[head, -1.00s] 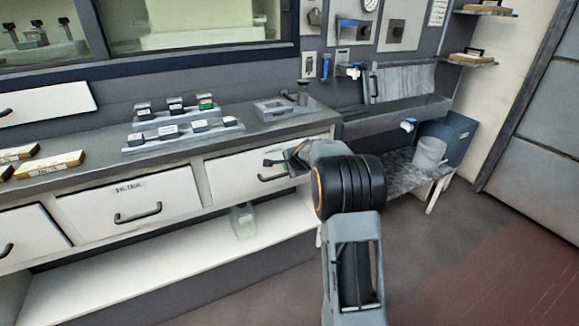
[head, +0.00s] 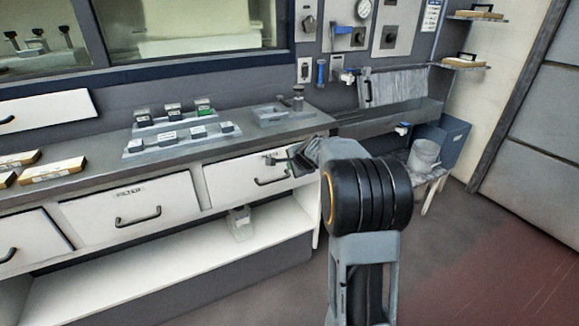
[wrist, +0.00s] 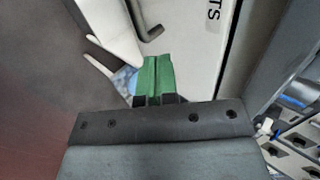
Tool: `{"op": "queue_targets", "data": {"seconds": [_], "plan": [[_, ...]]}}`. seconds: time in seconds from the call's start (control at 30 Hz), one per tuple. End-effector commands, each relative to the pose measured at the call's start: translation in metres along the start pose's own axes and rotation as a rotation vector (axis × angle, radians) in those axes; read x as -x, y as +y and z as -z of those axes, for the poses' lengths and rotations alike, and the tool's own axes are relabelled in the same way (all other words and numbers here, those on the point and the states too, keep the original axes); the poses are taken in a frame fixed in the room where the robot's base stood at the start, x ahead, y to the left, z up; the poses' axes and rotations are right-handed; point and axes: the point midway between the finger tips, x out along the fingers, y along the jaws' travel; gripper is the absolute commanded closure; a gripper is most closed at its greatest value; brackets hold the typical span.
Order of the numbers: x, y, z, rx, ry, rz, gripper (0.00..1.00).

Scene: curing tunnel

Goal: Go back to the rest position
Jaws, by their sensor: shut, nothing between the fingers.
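My gripper (head: 281,160) is shut and empty in front of the right white drawer (head: 235,175) under the counter. In the wrist view my gripper (wrist: 154,60) shows its two green fingers pressed together, with a drawer handle (wrist: 148,30) just beyond the tips. The fingers look apart from the handle, though the gap is hard to judge. In the head view that drawer's dark handle (head: 270,181) sits just below the gripper. The drawer appears closed.
The grey counter (head: 90,149) holds a stepped rack of small blocks (head: 180,139) and a grey fixture (head: 271,117). A clear container (head: 241,224) stands on the lower shelf. A bucket (head: 424,154) and blue bin (head: 452,139) are at right. The floor (head: 470,250) is open.

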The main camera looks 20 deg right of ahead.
Motion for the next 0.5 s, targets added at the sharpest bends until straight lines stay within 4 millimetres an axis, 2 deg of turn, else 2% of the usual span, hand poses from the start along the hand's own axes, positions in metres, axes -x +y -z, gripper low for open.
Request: {"op": "queue_targets", "data": {"seconds": [0.23, 0.33, 0.43, 0.47, 0.5], "plan": [[0.01, -0.001, 0.003, 0.002, 0.003, -0.001, 1.0], [0.01, 0.003, 0.0, 0.06, -0.013, -0.017, 1.0], [0.006, 0.034, -0.009, 0.189, -0.065, -0.111, 1.0], [0.008, 0.046, -0.014, 0.238, -0.086, -0.145, 1.0], [0.019, 0.059, -0.022, 0.322, -0.12, -0.193, 1.0]]}}
